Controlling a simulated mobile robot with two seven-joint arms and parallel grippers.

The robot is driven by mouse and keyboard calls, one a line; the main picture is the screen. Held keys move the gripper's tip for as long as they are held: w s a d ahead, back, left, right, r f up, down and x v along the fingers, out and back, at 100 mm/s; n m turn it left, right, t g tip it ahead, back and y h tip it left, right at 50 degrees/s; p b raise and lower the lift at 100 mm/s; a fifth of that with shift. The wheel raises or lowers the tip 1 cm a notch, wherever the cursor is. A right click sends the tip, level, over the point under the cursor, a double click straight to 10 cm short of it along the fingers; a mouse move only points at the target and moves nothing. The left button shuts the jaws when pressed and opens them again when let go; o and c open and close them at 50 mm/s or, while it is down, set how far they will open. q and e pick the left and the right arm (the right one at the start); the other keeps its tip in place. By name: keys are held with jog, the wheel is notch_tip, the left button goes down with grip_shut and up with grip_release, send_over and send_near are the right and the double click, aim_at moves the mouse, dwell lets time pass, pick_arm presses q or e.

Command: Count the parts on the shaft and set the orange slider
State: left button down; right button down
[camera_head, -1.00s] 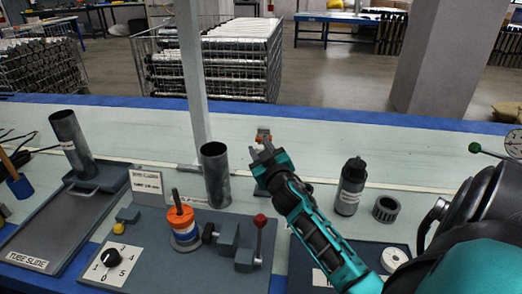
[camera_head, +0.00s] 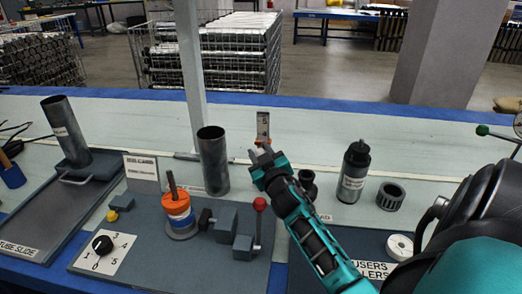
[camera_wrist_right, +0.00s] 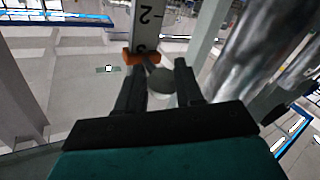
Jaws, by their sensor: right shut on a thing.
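My right gripper (camera_head: 264,157) is at the upright scale plate (camera_head: 263,121), low on it; a "5" shows near its top. In the right wrist view the plate (camera_wrist_right: 146,18) shows a "2", with the orange slider (camera_wrist_right: 141,57) across it. My left gripper is out of view.
A grey tube (camera_head: 213,160) stands behind the shaft. A numbered dial (camera_head: 102,245) and a red-knobbed lever (camera_head: 259,204) flank it. A dark bottle (camera_head: 353,172) and a ribbed ring (camera_head: 390,196) stand right of my right arm. A tube slide (camera_head: 50,205) lies left.

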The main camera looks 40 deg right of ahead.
jog(key=shift+w+a+f+b, duration=0.1)
jog(key=shift+a+f+b, duration=0.05)
jog(key=shift+f, duration=0.35)
jog(key=shift+a+f+b, duration=0.15)
jog(key=shift+f, duration=0.3)
jog(key=c, duration=0.9)
grip_release()
jog(key=shift+r, duration=0.1)
jog(key=shift+o, duration=0.3)
jog(key=shift+d, duration=0.1)
